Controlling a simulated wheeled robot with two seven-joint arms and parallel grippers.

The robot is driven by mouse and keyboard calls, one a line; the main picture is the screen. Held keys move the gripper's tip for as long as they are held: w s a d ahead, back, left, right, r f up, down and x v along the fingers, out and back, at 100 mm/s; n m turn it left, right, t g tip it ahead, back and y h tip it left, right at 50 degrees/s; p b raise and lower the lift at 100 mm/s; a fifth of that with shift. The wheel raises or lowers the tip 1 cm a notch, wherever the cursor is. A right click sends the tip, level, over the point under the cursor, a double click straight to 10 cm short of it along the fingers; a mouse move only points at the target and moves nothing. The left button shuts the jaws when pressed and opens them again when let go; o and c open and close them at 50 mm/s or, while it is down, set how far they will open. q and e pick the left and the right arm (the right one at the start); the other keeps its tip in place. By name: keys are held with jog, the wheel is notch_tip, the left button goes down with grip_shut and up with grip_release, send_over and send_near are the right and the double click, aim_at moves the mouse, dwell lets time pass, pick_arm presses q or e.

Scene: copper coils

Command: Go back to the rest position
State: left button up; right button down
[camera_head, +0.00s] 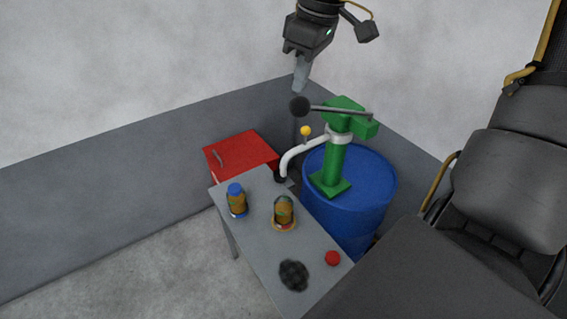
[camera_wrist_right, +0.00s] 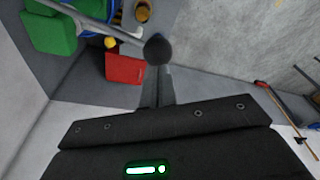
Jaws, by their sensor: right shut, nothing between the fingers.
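My right gripper (camera_head: 300,78) hangs at the top middle of the head view, fingers pointing down and shut with nothing between them. Its fingertips are just above the black ball (camera_head: 299,106) at the end of the green pump's lever. In the right wrist view the shut fingers (camera_wrist_right: 157,92) point towards the same ball (camera_wrist_right: 159,50), which overlaps their tips; I cannot tell if they touch. The green pump (camera_head: 338,160) stands upright on a blue drum (camera_head: 375,190). My left gripper is not in view.
A grey table (camera_head: 262,246) holds two copper coils, one with a blue top (camera_head: 237,200) and one on a yellowish base (camera_head: 284,212), a dark round thing (camera_head: 293,275) and a red button (camera_head: 332,258). A red cabinet (camera_head: 245,150) stands behind, near low grey walls (camera_head: 100,195).

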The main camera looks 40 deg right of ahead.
jog(key=shift+r+p, duration=0.3)
jog(key=shift+r, duration=0.55)
jog(key=shift+d, duration=0.1)
